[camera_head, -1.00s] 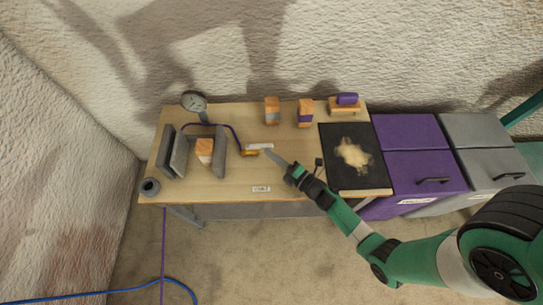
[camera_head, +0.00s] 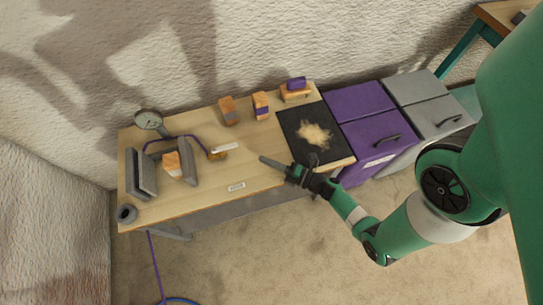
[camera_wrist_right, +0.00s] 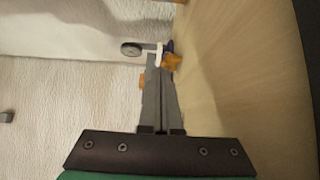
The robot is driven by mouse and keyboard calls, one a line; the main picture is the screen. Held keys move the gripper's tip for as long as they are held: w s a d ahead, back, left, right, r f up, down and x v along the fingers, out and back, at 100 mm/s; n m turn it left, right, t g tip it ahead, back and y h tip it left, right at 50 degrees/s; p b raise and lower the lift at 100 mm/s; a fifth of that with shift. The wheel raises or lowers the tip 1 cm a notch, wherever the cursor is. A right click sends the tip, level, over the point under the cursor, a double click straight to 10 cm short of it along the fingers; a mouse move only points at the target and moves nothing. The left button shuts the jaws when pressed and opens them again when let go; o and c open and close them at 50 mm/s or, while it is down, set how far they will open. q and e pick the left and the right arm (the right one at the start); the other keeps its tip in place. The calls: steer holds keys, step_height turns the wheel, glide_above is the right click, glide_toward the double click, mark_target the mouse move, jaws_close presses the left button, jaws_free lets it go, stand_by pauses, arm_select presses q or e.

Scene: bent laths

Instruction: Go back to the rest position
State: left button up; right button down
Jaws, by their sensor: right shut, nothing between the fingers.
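My right gripper (camera_head: 277,166) is shut and empty, held over the right part of the workbench (camera_head: 255,181), left of the black mat. It also shows in the right wrist view (camera_wrist_right: 160,62), its two dark fingers together. In the head view, a white piece with an orange end (camera_head: 224,148) lies on the bench to the left of the fingertips, apart from them. My left gripper is not in view.
A grey clamp-like holder (camera_head: 142,175) with an orange-and-white block (camera_head: 172,164) stands at the bench's left. Several orange blocks (camera_head: 229,110) stand along the back. A black mat (camera_head: 291,123) with a tan pile lies at right. Purple (camera_head: 372,136) and grey (camera_head: 433,114) cabinets stand beyond.

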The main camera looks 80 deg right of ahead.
steer(key=shift+s+d, duration=0.35)
steer(key=shift+s, duration=0.3)
steer(key=shift+a, duration=0.1)
